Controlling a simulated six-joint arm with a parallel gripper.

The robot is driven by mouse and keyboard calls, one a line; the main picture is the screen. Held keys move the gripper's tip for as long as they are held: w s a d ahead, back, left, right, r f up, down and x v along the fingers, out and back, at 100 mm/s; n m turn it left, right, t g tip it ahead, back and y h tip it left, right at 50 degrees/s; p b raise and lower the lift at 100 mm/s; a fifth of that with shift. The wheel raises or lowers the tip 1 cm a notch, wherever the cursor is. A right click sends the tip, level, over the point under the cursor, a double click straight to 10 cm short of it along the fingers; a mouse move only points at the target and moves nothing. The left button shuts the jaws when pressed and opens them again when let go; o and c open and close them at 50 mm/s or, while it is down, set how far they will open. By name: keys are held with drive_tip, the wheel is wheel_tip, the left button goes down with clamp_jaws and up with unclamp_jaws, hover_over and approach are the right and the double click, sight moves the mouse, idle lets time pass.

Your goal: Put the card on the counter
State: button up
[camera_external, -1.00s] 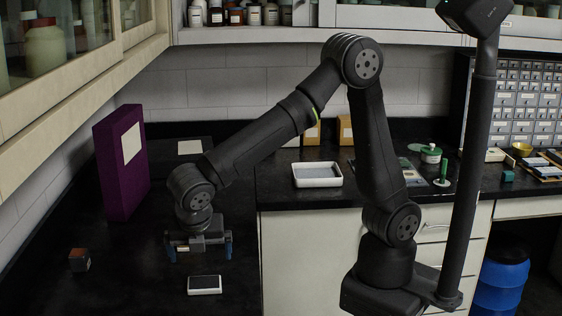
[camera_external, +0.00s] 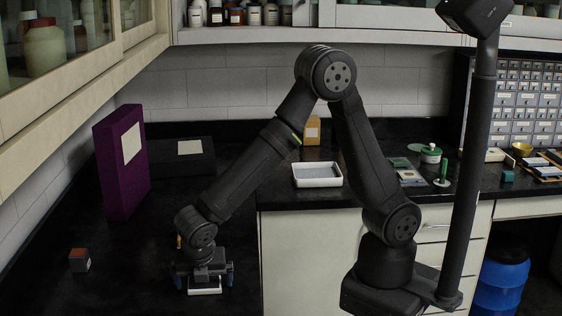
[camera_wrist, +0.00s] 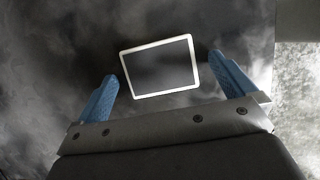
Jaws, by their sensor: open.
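A small dark rectangular piece with a white rim (camera_wrist: 160,68) lies flat on the black counter (camera_external: 130,285); I cannot tell if it is the card. In the external view its white edge (camera_external: 204,291) shows below my gripper. My gripper (camera_external: 204,280) is low over it, fingers pointing down, open and empty. In the wrist view the blue fingers of my gripper (camera_wrist: 163,70) stand apart, one toward each side of the piece. A white card (camera_external: 131,143) is on the face of the purple upright box (camera_external: 112,185). Another white card (camera_external: 190,147) lies on a black box (camera_external: 160,165).
A small orange-and-grey cube (camera_external: 79,260) stands on the counter at left. A white tray (camera_external: 317,182) sits on the other counter at the middle. The right edge of my work counter is close to my gripper. The counter between the cube and my gripper is clear.

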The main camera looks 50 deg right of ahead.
sight(205, 284)
drive_tip(key=c, duration=1.1)
drive_tip(key=shift+r, duration=0.1)
drive_tip(key=shift+c, duration=0.2)
drive_tip(key=r, duration=0.4)
drive_tip(key=shift+w+d+r, duration=0.15)
drive_tip(key=shift+d+r, duration=0.15)
drive_tip(key=w+d+r, duration=0.4)
drive_tip(key=d+r, duration=0.2)
drive_tip(key=d, duration=0.4)
drive_tip(key=shift+d, duration=0.15)
